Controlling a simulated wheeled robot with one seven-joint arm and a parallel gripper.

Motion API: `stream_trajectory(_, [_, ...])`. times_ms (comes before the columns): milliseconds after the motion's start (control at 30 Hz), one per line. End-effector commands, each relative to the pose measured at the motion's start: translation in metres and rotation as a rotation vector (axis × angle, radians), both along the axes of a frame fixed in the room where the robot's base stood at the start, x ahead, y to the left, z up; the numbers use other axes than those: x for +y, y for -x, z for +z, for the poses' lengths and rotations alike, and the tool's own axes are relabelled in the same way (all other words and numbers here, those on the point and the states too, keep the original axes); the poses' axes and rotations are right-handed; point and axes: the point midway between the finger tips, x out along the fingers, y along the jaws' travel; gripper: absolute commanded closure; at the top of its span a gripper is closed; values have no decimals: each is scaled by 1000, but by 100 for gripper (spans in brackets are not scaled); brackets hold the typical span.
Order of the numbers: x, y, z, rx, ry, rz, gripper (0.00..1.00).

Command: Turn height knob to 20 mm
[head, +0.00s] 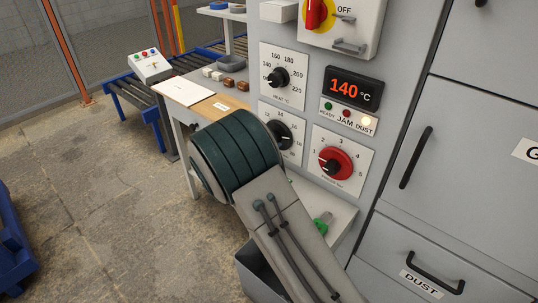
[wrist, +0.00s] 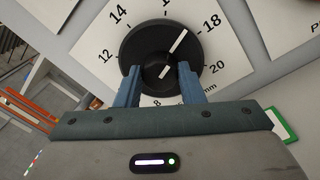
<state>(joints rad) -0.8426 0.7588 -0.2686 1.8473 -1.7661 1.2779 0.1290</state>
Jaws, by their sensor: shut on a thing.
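The height knob (wrist: 150,42) is black with a white pointer line, on a white dial plate (wrist: 240,58) marked in mm. In the wrist view its pointer aims up and right, between the 16 side and 18, nearer 18 and short of 20. The knob also shows in the head view (head: 283,136), partly covered by my arm. My gripper (wrist: 159,67) has its two blue fingers on either side of the knob's grip and is shut on it. The fingertips are hidden in the head view.
The heat knob (head: 277,78) sits above and a red-ringed knob (head: 334,161) to the right. The display (head: 352,88) reads 140 °C, with a lit lamp (head: 366,121) below. A bench (head: 195,92) with small blocks is at left.

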Motion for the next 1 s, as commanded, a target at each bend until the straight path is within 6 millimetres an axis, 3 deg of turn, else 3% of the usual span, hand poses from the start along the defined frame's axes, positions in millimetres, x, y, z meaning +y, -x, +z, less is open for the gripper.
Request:
stream_trajectory(33, [0, 0, -9, -30, -35, 0, 88])
stream_trajectory(1000, [0, 0, -11, -542, -694, -1, 88])
